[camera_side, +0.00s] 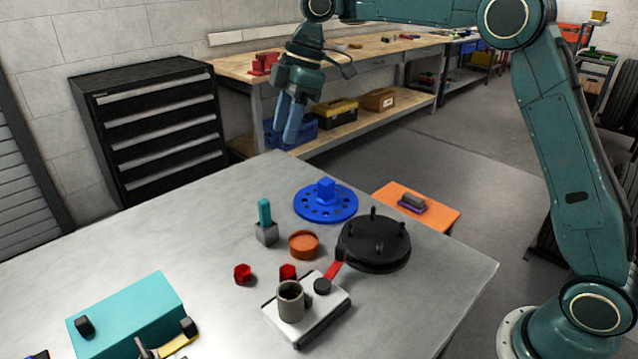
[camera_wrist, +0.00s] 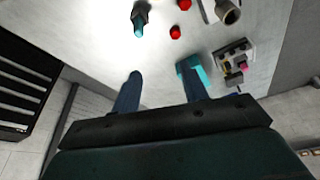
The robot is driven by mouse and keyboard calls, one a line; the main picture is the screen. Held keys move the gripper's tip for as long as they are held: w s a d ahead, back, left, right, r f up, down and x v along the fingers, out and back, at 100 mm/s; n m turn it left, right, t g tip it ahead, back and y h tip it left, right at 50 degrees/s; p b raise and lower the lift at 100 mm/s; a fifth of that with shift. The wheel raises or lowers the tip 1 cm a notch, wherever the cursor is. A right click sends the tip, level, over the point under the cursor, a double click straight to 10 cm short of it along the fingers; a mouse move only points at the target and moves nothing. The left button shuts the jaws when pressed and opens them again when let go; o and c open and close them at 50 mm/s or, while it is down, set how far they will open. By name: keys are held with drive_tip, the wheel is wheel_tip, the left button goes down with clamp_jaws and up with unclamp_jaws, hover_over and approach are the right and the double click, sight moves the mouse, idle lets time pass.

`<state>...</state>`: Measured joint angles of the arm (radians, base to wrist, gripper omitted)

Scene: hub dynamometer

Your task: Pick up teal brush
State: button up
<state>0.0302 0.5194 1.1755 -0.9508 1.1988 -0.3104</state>
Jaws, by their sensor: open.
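The teal brush (camera_side: 265,212) stands upright on the metal table, its lower end in or on a small grey block (camera_side: 267,233). My gripper (camera_side: 289,135) hangs fingers down near the table's far edge, above and behind the brush and well apart from it. In the wrist view my two blue fingers (camera_wrist: 161,72) are spread with nothing between them. A dark piece with a teal end (camera_wrist: 139,32) shows at the top of that view; I cannot tell for certain that it is the brush.
Near the brush are an orange round dish (camera_side: 303,245), a blue flanged disc (camera_side: 325,203), red hex pieces (camera_side: 243,273) and a black studded hub (camera_side: 373,244). A white fixture (camera_side: 328,302) and teal box (camera_side: 127,315) are nearer the front. The table's left middle is clear.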

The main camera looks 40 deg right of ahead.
drive_tip(key=w+f+n+g, duration=0.1)
drive_tip(key=w+f+n, duration=0.3)
drive_tip(key=f, duration=0.5)
drive_tip(key=shift+w+d, duration=0.25)
drive_tip(key=shift+w, duration=0.8)
drive_tip(key=shift+a+f, duration=0.15)
drive_tip(key=shift+f, duration=0.1)
hover_over(261, 223)
drive_tip(key=d, duration=0.2)
drive_tip(key=shift+s+f, duration=0.1)
drive_tip(key=shift+f, duration=3.85)
drive_tip(key=shift+x, duration=2.6)
drive_tip(key=shift+d, duration=0.1)
